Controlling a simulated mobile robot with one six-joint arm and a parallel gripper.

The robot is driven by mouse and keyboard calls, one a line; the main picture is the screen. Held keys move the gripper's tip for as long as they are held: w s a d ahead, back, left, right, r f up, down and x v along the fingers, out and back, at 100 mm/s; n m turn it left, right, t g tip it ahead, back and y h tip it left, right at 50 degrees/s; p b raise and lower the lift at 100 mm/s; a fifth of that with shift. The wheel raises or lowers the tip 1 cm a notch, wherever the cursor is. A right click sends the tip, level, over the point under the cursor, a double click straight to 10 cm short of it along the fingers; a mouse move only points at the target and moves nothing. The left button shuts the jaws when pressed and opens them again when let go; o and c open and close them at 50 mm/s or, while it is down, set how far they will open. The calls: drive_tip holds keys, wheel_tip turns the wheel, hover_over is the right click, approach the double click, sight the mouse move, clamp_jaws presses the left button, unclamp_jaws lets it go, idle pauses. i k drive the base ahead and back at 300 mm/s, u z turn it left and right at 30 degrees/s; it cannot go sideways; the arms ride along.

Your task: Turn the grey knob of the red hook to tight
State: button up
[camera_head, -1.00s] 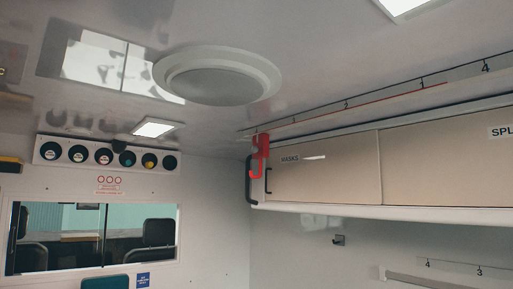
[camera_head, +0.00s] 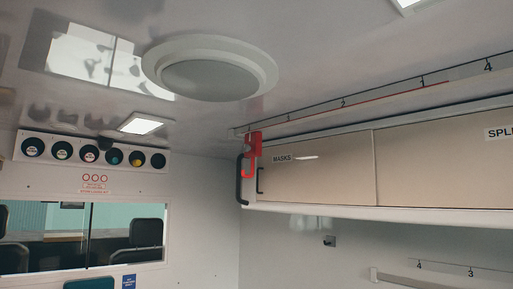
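The red hook (camera_head: 252,150) hangs near the left end of the ceiling rail (camera_head: 350,102), just in front of the left end of the overhead cabinet. It is small in the head view. I cannot make out its grey knob or how far the knob is turned. My gripper and arm are not in view.
The overhead cabinet (camera_head: 320,170) has sliding doors marked MASKS and SPL. A black grab handle (camera_head: 240,180) is at its left end. A round ceiling vent (camera_head: 210,68) and a row of dark round outlets (camera_head: 90,150) are to the left. Numbers mark the rail.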

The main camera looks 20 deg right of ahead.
sight(246, 147)
drive_tip(key=u, duration=0.25)
drive_tip(key=k, duration=1.35)
drive_tip(key=u, duration=0.4)
drive_tip(key=i, duration=0.8)
drive_tip(key=z, duration=0.6)
drive_tip(key=i, duration=1.05)
drive_tip(key=z, duration=0.3)
